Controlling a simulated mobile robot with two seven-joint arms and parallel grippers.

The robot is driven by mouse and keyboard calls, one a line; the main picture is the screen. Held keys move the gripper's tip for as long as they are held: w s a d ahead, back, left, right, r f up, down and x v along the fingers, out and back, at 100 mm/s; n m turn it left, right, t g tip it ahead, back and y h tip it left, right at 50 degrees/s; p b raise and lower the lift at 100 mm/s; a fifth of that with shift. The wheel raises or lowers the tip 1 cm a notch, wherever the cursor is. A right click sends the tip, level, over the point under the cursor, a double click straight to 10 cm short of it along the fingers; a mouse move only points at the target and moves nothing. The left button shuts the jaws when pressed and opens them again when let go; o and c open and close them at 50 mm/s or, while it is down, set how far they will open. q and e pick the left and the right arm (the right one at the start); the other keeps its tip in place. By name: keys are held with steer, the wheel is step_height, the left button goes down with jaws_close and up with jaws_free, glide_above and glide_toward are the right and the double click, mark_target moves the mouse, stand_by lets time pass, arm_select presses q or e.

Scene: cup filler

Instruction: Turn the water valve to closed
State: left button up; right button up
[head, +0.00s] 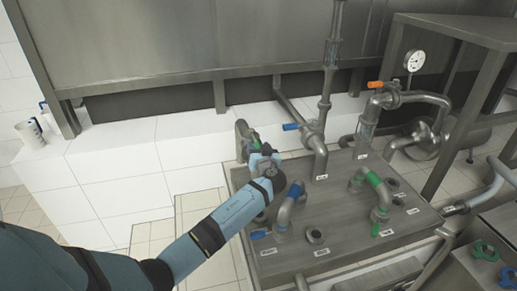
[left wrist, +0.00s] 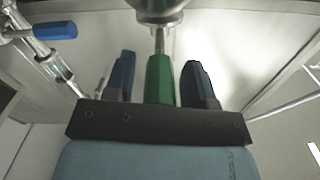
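My left gripper (head: 262,153) is at a pipe valve at the back left of the metal panel. A green valve handle (left wrist: 159,80) stands between its two dark fingers in the left wrist view, with a narrow gap on each side. The gripper is open around the handle. The handle joins a metal stem and pipe (left wrist: 158,10) beyond the fingertips. In the head view only a bit of green handle (head: 255,142) shows past the gripper. The panel labels are too small to read, so I cannot tell which valve is marked water. My right gripper is not in view.
A blue handle (head: 291,127) is on the upright pipe just right of my gripper. An orange handle (head: 375,85) and gauge (head: 414,61) are at the back right. Green-banded (head: 374,179) and blue-banded (head: 295,190) bent pipes rise from the panel (head: 345,235).

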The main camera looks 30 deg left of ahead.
arm_select(q)
jaws_close()
